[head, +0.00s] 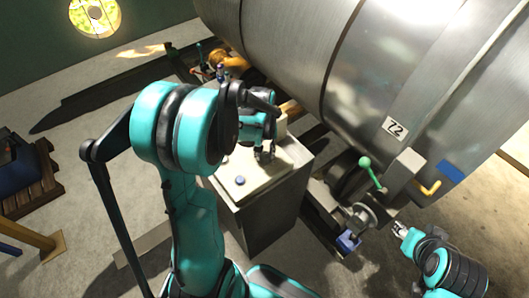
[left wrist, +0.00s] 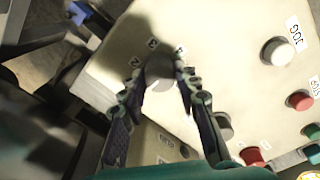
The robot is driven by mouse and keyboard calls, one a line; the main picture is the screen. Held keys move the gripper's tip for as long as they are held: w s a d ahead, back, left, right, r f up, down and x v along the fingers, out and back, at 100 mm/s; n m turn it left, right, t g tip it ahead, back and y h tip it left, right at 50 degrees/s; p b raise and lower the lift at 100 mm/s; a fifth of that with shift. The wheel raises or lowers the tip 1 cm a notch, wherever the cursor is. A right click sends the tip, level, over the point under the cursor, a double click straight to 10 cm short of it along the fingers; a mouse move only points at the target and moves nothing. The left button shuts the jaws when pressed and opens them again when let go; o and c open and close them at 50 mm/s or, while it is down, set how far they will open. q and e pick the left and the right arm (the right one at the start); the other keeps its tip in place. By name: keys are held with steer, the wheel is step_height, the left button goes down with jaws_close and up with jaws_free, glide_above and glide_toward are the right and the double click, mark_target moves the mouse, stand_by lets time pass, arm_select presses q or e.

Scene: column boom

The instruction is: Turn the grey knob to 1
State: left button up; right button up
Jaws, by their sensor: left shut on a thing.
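The grey knob (left wrist: 160,73) sits on the cream top of a control box, between the two fingers of my left gripper (left wrist: 159,76) in the left wrist view. The fingers are closed against its sides. Small number labels are printed beside the knob; a 2 and a 3 seem to show, and I cannot make out a 1 or a pointer mark. In the head view my left gripper (head: 264,150) reaches down onto the box top and hides the knob. My right gripper (head: 400,230) is away from the box at the lower right, too small to tell its opening.
A large metal drum (head: 360,60) and a green-knobbed lever (head: 365,162) stand close on the right.

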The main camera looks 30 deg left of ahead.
mark_target(264, 154)
arm_select(q)
steer(key=o, duration=1.2)
steer(key=shift+c, duration=0.2)
step_height(264, 154, up, 12)
steer(key=shift+s+a, duration=0.15)
steer(key=shift+a, duration=0.05)
steer(key=shift+d, duration=0.1)
